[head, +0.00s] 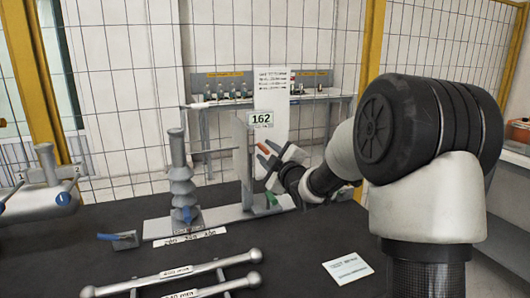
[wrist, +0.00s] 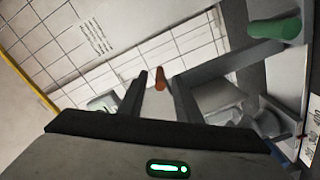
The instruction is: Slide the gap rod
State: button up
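The gap rod (head: 214,151) is a thin grey rod. It lies level between the ribbed grey bushing (head: 181,185) and an upright grey post (head: 241,160). An orange-red knob (head: 263,149) is to the right of the post, apparently on the rod's line. My gripper (head: 268,154) is open beside this knob. In the wrist view, the knob (wrist: 160,78) appears between the two dark fingertips of my gripper (wrist: 160,82), with gaps on both sides. I cannot tell how deep it is between the fingers. The knob's join to the rod is hidden.
A green knob (head: 272,199) is low by the post's base; it also shows in the wrist view (wrist: 275,29). A display reading 162 (head: 261,119) stands behind. Two long rods (head: 172,274) and a white card (head: 348,268) lie on the dark table (head: 60,250).

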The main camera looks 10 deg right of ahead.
jog(key=shift+w+a, duration=0.25)
jog(key=shift+w, duration=0.65)
jog(key=shift+c, duration=0.3)
grip_shut()
jog(key=w+d+p, duration=0.1)
jog(key=w+d, duration=0.2)
jog(key=d, duration=1.2)
jog(key=shift+d, duration=0.35)
